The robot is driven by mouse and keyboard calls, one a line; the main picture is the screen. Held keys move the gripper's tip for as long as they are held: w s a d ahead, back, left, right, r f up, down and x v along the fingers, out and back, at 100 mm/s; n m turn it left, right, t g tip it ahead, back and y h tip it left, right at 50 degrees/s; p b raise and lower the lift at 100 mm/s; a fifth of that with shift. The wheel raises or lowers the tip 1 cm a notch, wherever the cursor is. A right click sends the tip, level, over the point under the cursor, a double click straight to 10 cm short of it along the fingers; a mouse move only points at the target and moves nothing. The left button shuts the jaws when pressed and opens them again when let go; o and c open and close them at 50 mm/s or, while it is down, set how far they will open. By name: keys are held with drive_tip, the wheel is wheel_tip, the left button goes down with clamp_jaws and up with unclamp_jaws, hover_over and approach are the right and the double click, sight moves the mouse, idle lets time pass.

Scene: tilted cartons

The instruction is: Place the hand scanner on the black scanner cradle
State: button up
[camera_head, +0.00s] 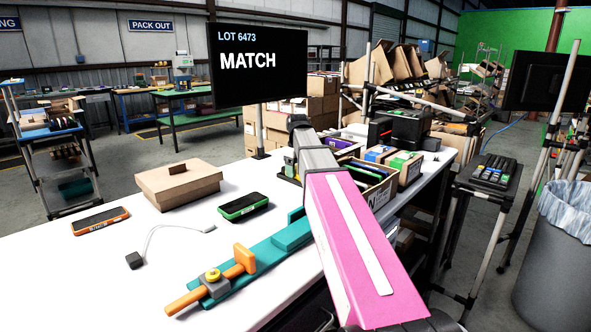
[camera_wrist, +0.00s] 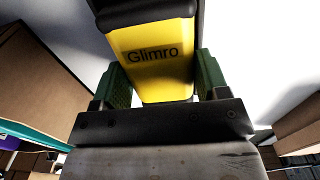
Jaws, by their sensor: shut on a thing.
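In the wrist view, a yellow body marked "Glimro" (camera_wrist: 152,62), which looks like the hand scanner, sits between the two green fingers of my gripper (camera_wrist: 152,82). My gripper is shut on it. A black part adjoins its upper end; I cannot tell whether it belongs to the scanner or to the cradle. In the head view, my gripper (camera_head: 289,168) is low over the table near the screen post, mostly hidden by my pink and grey arm. The scanner is not clear there. I cannot make out the black scanner cradle with certainty.
On the white table (camera_head: 190,235) lie a cardboard box (camera_head: 180,187), an orange-edged device (camera_head: 101,219), a green-edged device (camera_head: 243,206) and a teal tool with orange handles (camera_head: 240,262). Open cartons (camera_head: 375,190) and a black machine (camera_head: 408,124) stand to the right. A screen (camera_head: 257,65) rises behind.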

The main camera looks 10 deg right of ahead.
drive_tip(key=o, duration=0.9)
wheel_tip(320, 180, up, 12)
drive_tip(key=shift+r, duration=0.1)
